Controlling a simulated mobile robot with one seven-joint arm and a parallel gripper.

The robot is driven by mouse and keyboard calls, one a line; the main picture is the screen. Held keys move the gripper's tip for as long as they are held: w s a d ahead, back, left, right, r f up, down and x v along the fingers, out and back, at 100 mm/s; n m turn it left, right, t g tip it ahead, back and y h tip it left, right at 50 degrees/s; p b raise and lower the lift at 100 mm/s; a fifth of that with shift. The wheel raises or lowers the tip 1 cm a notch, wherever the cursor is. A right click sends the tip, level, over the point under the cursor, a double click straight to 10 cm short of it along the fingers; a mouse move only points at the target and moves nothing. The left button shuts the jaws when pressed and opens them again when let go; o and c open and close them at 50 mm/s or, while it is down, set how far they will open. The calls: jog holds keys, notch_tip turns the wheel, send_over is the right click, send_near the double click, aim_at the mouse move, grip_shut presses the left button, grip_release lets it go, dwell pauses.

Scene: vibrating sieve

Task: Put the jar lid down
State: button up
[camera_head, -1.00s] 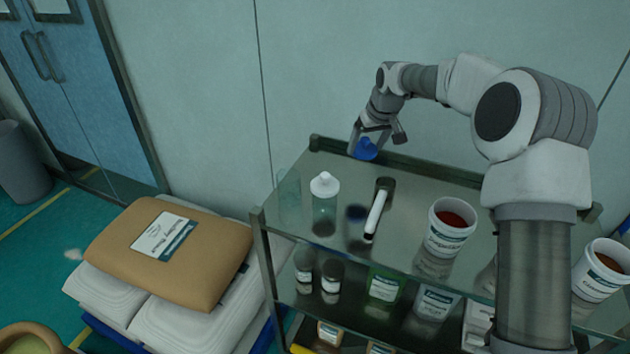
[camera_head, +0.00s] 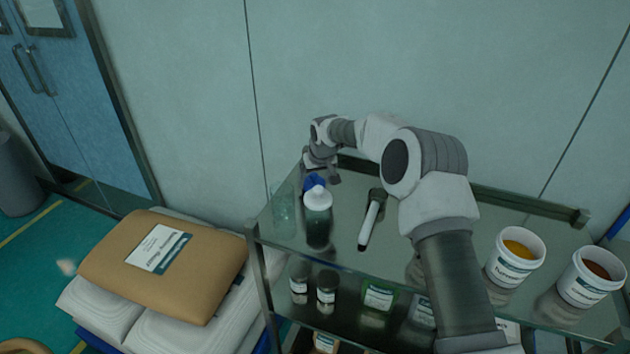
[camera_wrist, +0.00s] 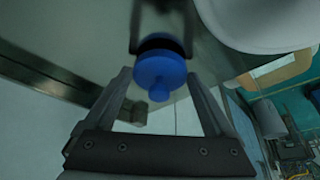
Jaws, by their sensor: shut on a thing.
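The blue jar lid (camera_head: 313,181) has a small knob. It is at the back left of the glass-topped rack (camera_head: 345,222), behind a white-capped bottle (camera_head: 318,219) that partly hides it in the head view. My gripper (camera_head: 321,174) is shut on the lid. In the wrist view the lid (camera_wrist: 160,72) sits between the two fingertips (camera_wrist: 158,76), with its knob toward the wrist. A dark band shows just beyond the lid. I cannot tell whether the lid touches the glass.
A clear glass vessel (camera_head: 284,212) stands left of the bottle. A black-and-white handled tool (camera_head: 371,220) lies to its right. Two open tubs, yellow (camera_head: 513,258) and brown-red (camera_head: 590,278), stand at the right. A raised rail (camera_head: 500,200) runs along the rack's back.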

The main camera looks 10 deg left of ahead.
jog(key=shift+f, duration=0.4)
jog(key=shift+f, duration=0.1)
jog(key=shift+f, duration=0.15)
jog(key=o, duration=1.2)
jog(key=shift+c, duration=0.2)
jog(key=shift+r, duration=0.35)
jog(key=b+v, duration=0.1)
jog(key=v, duration=1)
jog(key=shift+s+r, duration=0.15)
jog(key=shift+r, duration=0.2)
jog(key=shift+d, duration=0.15)
